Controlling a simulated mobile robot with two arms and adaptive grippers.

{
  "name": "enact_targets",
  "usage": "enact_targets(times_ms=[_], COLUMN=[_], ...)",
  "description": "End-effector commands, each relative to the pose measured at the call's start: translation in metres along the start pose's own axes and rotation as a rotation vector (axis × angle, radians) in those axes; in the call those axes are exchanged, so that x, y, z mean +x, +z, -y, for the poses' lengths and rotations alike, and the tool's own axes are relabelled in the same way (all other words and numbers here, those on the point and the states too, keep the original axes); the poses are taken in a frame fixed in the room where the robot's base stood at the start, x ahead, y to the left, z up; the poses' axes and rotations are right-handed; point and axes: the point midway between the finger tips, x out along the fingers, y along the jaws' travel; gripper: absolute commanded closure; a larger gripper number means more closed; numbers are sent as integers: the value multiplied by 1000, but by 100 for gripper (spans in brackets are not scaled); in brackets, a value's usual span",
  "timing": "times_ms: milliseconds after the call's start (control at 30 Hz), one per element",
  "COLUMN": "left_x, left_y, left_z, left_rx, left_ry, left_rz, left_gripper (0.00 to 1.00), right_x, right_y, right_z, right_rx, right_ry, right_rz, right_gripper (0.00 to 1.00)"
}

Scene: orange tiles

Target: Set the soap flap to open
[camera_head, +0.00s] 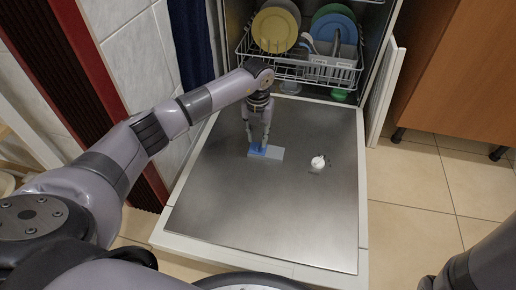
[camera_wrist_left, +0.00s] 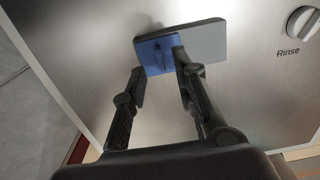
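The dishwasher's soap dispenser (camera_head: 276,154) is a small flat rectangle on the inner face of the lowered door. It has a blue part (camera_head: 257,152) on the left and a grey part on the right. In the left wrist view the blue part (camera_wrist_left: 156,58) and the grey part (camera_wrist_left: 203,43) lie side by side. Which part is the flap, I cannot tell for sure. My left gripper (camera_head: 257,140) points down over the blue part, its fingers apart. In the left wrist view, the right fingertip of the gripper (camera_wrist_left: 158,58) overlaps the blue part's right edge; contact is unclear.
A white rinse knob (camera_head: 318,162) sits right of the dispenser. The lowered steel door (camera_head: 240,215) is otherwise bare. Behind it, a rack (camera_head: 330,73) holds several plates. A wooden cabinet (camera_head: 450,70) stands at the right, a tiled wall (camera_head: 135,55) at the left.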

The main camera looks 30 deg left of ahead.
Motion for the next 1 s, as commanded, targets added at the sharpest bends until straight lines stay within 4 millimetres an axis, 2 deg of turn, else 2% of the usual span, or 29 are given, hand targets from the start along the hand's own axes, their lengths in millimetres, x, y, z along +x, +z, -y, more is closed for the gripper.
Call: enact_targets(times_ms=[33, 200, 567, 1000], left_x=[14, 28, 31, 31], left_y=[0, 0, 0, 0], left_z=[0, 1, 1, 0], left_rx=[-1, 0, 1, 0], left_ry=[0, -1, -1, -1], left_rz=[-2, 0, 0, 0], left_gripper=[73, 73, 73, 100], right_x=[-6, -15, -16, -16], right_y=[-5, -7, -7, -7], right_z=[2, 4, 4, 4], right_rx=[-1, 0, 0, 0], right_ry=[-2, -1, -1, -2], right_rz=[-9, -4, -4, -4], right_gripper=[60, 60, 60, 60])
